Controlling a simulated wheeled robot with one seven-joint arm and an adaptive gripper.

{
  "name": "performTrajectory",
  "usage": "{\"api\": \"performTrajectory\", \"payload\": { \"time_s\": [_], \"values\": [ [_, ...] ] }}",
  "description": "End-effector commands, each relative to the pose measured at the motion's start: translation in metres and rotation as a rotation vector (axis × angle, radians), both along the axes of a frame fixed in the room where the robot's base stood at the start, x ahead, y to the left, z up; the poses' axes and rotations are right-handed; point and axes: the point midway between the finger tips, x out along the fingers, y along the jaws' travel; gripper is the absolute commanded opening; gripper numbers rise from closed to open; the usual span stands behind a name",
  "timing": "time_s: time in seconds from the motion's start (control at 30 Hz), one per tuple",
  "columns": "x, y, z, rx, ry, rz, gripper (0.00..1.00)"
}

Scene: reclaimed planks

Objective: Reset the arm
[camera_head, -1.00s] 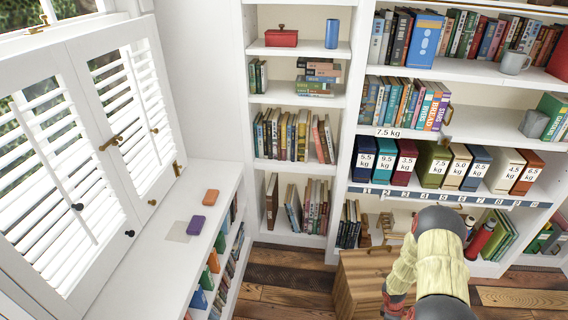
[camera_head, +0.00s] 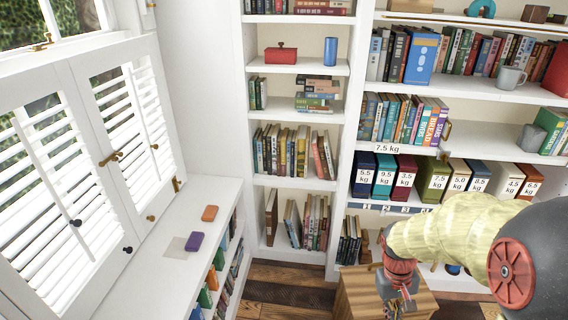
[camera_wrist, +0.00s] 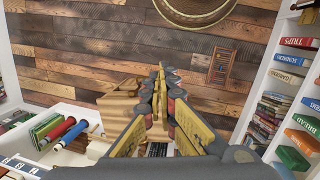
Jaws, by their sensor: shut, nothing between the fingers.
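My gripper (camera_head: 397,306) hangs at the bottom of the head view, over a wooden box-like piece (camera_head: 352,295) on the floor. My arm, in a cream sleeve, comes in from the right and covers part of the shelves. In the wrist view, my gripper (camera_wrist: 160,78) points over the plank floor (camera_wrist: 95,45). Its fingers are shut with nothing between them.
White bookcases stand ahead, with a row of labelled kg boxes (camera_head: 437,181) and a 7.5 kg tag (camera_head: 388,148). A white ledge (camera_head: 160,270) at left holds an orange block (camera_head: 210,213) and a purple block (camera_head: 194,241). A round rug (camera_wrist: 195,10) lies on the floor.

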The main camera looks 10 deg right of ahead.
Motion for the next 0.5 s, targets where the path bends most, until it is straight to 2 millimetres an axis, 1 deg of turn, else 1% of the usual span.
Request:
{"api": "performTrajectory", "payload": {
  "time_s": [0.03,0.2,0.4,0.5],
  "values": [
    [-0.005,0.011,0.018,0.004,-0.035,-0.016,0.00],
    [-0.025,0.048,0.065,0.036,-0.134,-0.057,0.00],
    [-0.048,0.086,0.112,0.076,-0.273,-0.053,0.00],
    [-0.057,0.102,0.135,0.092,-0.357,-0.034,0.00]
  ]
}}
